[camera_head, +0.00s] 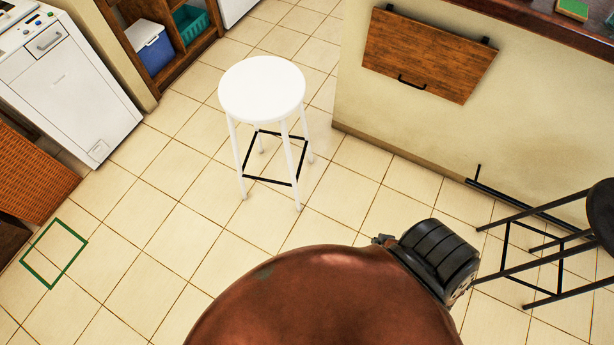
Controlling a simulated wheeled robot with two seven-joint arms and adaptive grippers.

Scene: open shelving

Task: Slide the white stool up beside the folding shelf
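The white stool (262,90) stands upright on the tiled floor near the middle of the view. It has a round seat, white legs and a black footrest frame. The folding shelf (428,55) is a wooden panel with a black handle, hanging folded down flat against the cream wall to the right of the stool. A gap of floor separates the stool from that wall. Neither of my grippers is recognisable in this view, and nothing is seen touching the stool.
A white appliance (70,95) and wicker basket (35,175) are at left. Open shelving (175,75) holds a blue-white cooler (150,47). A green square outline (54,253) marks the floor. The floor left of the stool is clear.

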